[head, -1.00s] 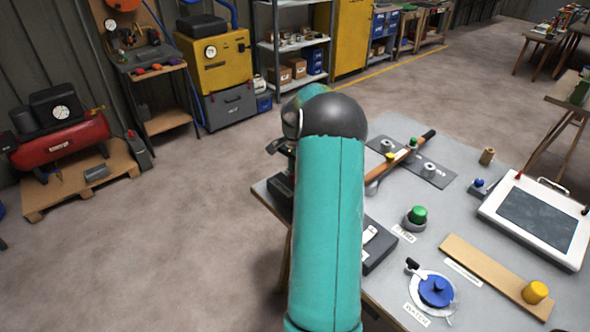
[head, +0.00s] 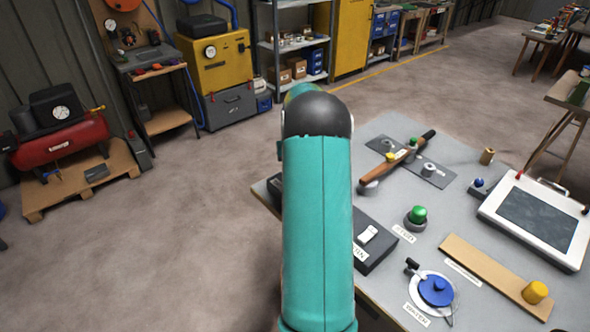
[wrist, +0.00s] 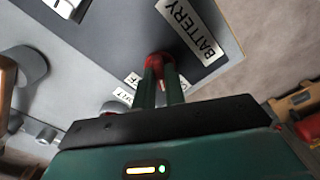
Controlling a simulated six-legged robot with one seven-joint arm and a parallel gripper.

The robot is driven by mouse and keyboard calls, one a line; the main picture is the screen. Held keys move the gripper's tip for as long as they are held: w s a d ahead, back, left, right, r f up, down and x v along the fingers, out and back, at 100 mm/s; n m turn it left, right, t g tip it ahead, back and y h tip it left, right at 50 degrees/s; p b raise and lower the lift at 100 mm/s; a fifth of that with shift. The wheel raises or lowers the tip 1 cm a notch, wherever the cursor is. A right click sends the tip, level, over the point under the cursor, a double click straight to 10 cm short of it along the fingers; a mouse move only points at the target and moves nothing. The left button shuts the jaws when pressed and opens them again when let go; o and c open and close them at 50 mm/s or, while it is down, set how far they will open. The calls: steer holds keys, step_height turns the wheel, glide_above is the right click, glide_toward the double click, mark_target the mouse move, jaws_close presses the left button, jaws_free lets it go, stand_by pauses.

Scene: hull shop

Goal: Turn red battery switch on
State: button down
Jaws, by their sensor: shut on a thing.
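The red battery switch (wrist: 159,62) shows in the wrist view as a red knob on a grey panel beside a white BATTERY label (wrist: 197,32). My gripper (wrist: 162,73) is shut on this knob, with one green finger on each side. Small white labels (wrist: 131,80) lie just left of the fingers, only partly readable. Which way the switch is turned cannot be told. In the head view my arm hides both the switch and my gripper.
The grey bench (head: 455,215) carries a box with a white rocker (head: 367,234), a green button (head: 417,214), a blue valve handle (head: 436,289), a wooden-handled lever (head: 385,168) and a white-framed screen (head: 537,220). Open floor lies to the left.

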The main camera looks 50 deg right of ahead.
steer(key=n, duration=0.6)
stand_by(0.5)
steer(key=c, duration=1.5)
jaws_free()
steer(key=shift+o, duration=0.2)
step_height(320, 180, up, 14)
steer(key=shift+w, duration=0.1)
